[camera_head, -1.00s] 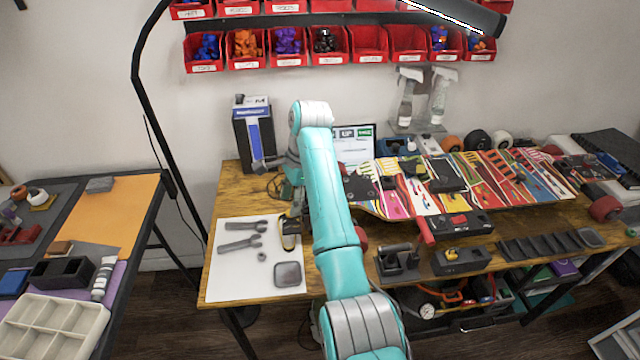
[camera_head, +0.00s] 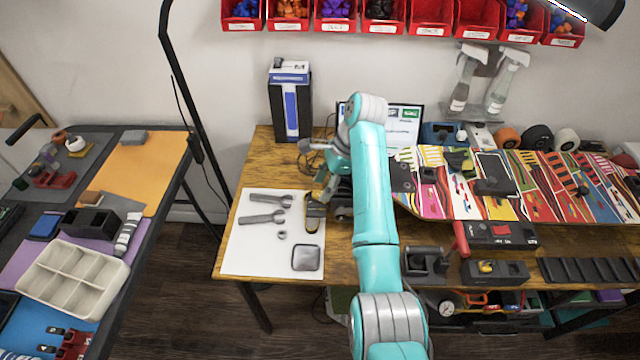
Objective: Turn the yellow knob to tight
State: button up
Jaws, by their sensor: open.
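A small yellow knob (camera_head: 487,266) sits on a black box at the front edge of the wooden table, right of my arm. My gripper (camera_head: 321,190) points down over the left part of the table, at the back right of the white mat, well left of the knob. It is small and partly hidden by my arm, but looks open, with nothing seen in it. A black-and-yellow tool (camera_head: 315,212) lies just below it in the picture; I cannot tell whether they touch.
The white mat (camera_head: 240,262) holds wrenches, a nut and a grey square piece. A black fixture with a red handle (camera_head: 461,238) stands left of the knob box. Behind lies a colourful skateboard deck (camera_head: 540,195). A tall box (camera_head: 290,105) stands at the back.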

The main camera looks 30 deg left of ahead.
jog(key=shift+x, duration=1.05)
jog(key=shift+a, duration=0.1)
grip_shut()
jog(key=shift+n, duration=0.4)
jog(key=shift+w+a+n+g+h, duration=0.1)
jog(key=shift+n+g+h, duration=0.3)
jog(key=shift+n, duration=0.85)
jog(key=shift+a+n+g+h, duration=0.1)
jog(key=shift+n+h, duration=0.5)
jog(key=shift+n, duration=0.65)
grip_release()
